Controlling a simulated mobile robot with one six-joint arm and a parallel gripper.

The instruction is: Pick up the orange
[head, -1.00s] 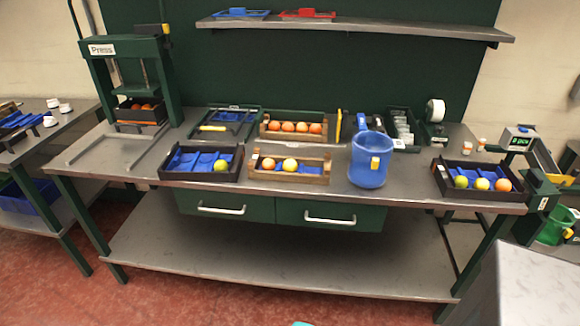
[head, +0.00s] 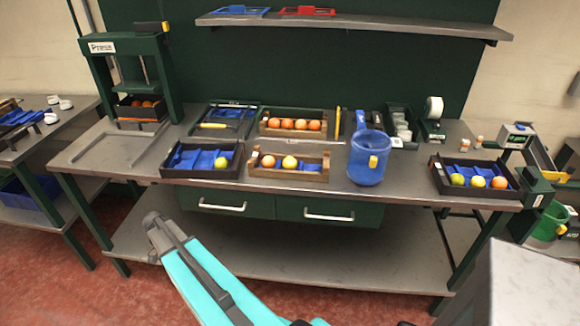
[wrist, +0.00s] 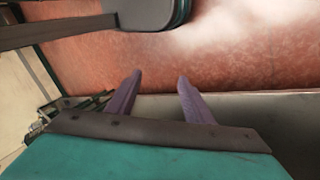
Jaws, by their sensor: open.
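Several oranges show in the head view. One orange (head: 268,161) lies in the front wooden crate (head: 290,177) beside a yellow fruit (head: 290,163). Another orange (head: 500,182) is in the right dark crate with two yellowish fruits (head: 468,180). A row of oranges (head: 300,124) sits in the back wooden crate, and more lie in a box under the press (head: 147,104). My gripper (wrist: 158,84) shows in the wrist view with its two fingers apart and nothing between them. It faces red floor, with no orange in that view.
The metal workbench (head: 330,190) carries the crates, a blue jug (head: 366,160) and a left dark crate (head: 190,178) with a yellow-green fruit (head: 221,163). The press (head: 130,60) stands at the left. A shelf (head: 370,24) hangs above. Drawers (head: 235,204) are below the front edge.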

